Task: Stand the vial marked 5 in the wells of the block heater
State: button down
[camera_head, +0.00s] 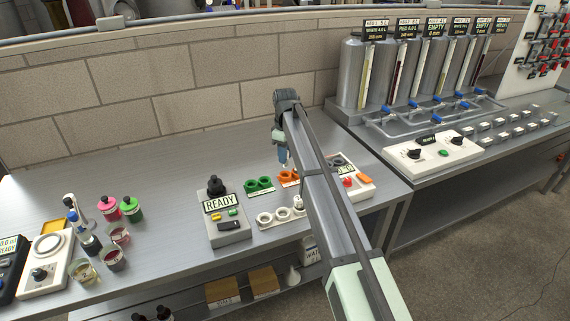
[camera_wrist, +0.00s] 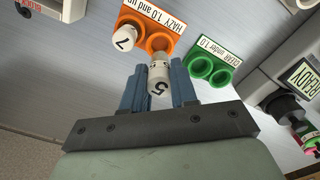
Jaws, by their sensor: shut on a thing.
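The vial marked 5 (camera_wrist: 159,76) is white-grey and sits between the two blue fingers of my gripper (camera_wrist: 158,88), which is shut on it. In the head view my gripper (camera_head: 283,158) is just above or behind the orange holder (camera_head: 287,178). In the wrist view the vial's far end overlaps a ring of that holder (camera_wrist: 162,43); I cannot tell whether it touches. The block heater seems to be the white unit (camera_head: 362,190) at the right, partly hidden by my arm. Its wells are not clear. A corner of a unit with lettering (camera_wrist: 40,8) shows in the wrist view.
A vial marked 7 (camera_wrist: 125,38) is in the orange holder. A green two-ring holder (camera_head: 259,185) is empty beside it. A grey READY unit (camera_head: 228,229) and a white ring rack (camera_head: 270,219) stand nearer. Bottles and beakers (camera_head: 118,234) are at the left.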

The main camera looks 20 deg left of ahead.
jog(key=w+d+r, duration=0.3)
jog(key=w+d, duration=0.6)
jog(key=d, duration=0.4)
jog(key=shift+w+r, duration=0.3)
jog(key=shift+f, duration=0.1)
jog(key=shift+f, duration=1.9)
jog(key=shift+f, duration=2.1)
dwell(0.6)
jog(key=c, duration=0.8)
grip_release()
jog(key=shift+s, duration=0.1)
